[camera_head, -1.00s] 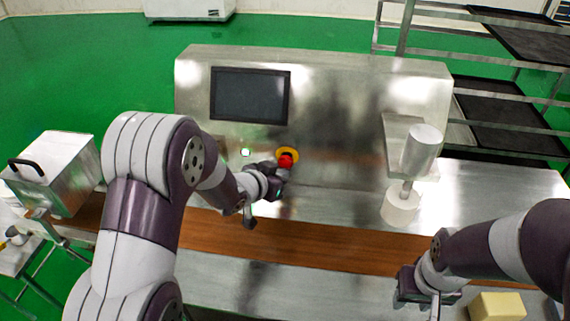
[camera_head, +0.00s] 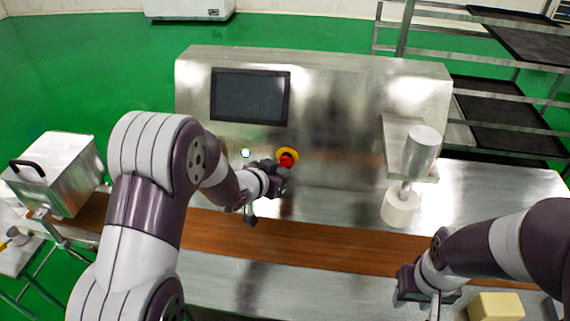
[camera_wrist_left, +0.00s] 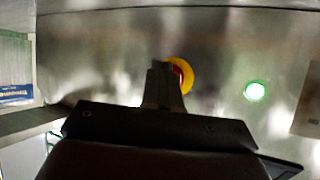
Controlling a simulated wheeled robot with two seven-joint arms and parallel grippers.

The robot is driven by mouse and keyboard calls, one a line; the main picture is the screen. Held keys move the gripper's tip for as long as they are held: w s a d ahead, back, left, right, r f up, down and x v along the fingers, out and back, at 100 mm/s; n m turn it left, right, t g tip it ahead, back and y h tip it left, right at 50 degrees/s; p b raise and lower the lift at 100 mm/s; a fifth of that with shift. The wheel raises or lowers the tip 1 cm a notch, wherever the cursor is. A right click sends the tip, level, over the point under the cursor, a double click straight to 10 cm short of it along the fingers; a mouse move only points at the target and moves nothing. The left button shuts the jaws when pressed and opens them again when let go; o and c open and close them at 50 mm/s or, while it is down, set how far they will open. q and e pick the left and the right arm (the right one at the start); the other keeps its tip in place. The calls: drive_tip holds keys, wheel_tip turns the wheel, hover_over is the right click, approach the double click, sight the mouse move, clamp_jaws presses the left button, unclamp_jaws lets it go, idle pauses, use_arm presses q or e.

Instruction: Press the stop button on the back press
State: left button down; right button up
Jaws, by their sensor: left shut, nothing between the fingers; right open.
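The stop button is a red knob (camera_head: 287,160) on a yellow ring (camera_head: 288,153), set in the steel front of the press (camera_head: 340,120) below the dark screen. My left gripper (camera_head: 284,168) is shut and empty, with its tips at the red knob. In the left wrist view, the gripper's closed fingers (camera_wrist_left: 164,85) cover part of the red knob (camera_wrist_left: 178,75) and yellow ring (camera_wrist_left: 184,64). I cannot tell whether the tips touch the knob. My right gripper (camera_head: 422,310) is at the bottom right, well away from the button; its fingers are partly cut off.
A green-lit button (camera_head: 245,153) sits left of the stop button. A dark screen (camera_head: 250,96) is above. A brown belt (camera_head: 300,243) runs in front of the press. A white cylinder unit (camera_head: 402,205) stands right. A pale yellow block (camera_head: 496,306) lies near my right gripper.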

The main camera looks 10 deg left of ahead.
use_arm(q)
drive_tip(key=shift+w, duration=0.45)
use_arm(e)
drive_tip(key=shift+r, duration=0.2)
idle(0.3)
use_arm(q)
drive_tip(key=shift+s, duration=0.85)
use_arm(e)
drive_tip(key=shift+f, duration=0.1)
drive_tip(key=shift+f, duration=0.25)
use_arm(q)
drive_tip(key=s, duration=0.5)
